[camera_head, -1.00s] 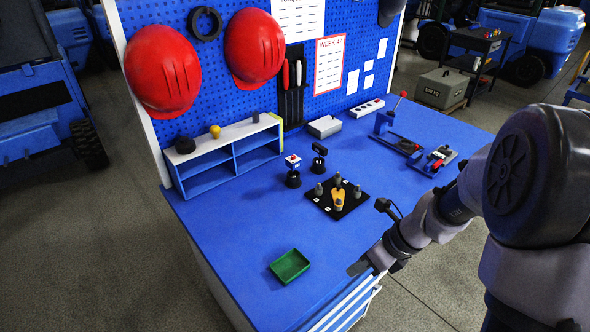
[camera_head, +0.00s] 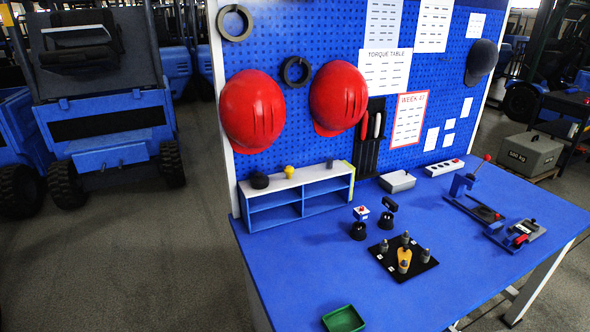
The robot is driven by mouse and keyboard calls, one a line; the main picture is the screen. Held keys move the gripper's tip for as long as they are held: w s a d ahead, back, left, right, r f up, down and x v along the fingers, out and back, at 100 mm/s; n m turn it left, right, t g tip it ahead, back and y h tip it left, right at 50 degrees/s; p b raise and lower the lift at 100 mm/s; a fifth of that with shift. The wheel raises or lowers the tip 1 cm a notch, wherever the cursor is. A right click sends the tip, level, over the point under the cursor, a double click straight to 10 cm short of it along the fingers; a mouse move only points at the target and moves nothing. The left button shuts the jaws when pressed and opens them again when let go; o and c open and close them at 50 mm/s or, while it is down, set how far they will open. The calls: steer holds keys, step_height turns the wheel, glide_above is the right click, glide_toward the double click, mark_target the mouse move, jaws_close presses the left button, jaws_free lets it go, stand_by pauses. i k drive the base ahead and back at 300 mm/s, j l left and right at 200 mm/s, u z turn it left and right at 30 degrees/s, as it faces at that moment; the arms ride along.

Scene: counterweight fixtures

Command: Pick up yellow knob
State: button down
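A small yellow knob (camera_head: 289,171) stands on top of the white-topped shelf unit (camera_head: 322,174) at the back left of the blue workbench. A dark round knob (camera_head: 259,181) sits to its left on the same shelf top. A yellow-orange piece (camera_head: 404,256) also lies on the black fixture plate (camera_head: 388,262) among several grey posts. My gripper is not in view now, so its state and its place relative to the yellow knob do not show.
A green tray (camera_head: 343,319) lies at the front edge of view. Two small stands (camera_head: 358,229) (camera_head: 386,219) stand between shelf and plate. A grey box (camera_head: 397,181), a power strip (camera_head: 444,168) and a red-handled lever device (camera_head: 470,188) are farther right. Red helmets (camera_head: 252,111) hang behind.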

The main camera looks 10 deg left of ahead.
mark_target(289, 171)
steer(key=j, duration=1.05)
steer(key=k+j+z, duration=0.1)
steer(key=j, duration=0.95)
steer(key=i+j, duration=0.55)
steer(key=i, duration=0.15)
steer(key=i+j+z, duration=0.1)
steer(key=i+j, duration=0.45)
steer(key=i, duration=0.15)
steer(key=i+l, duration=0.15)
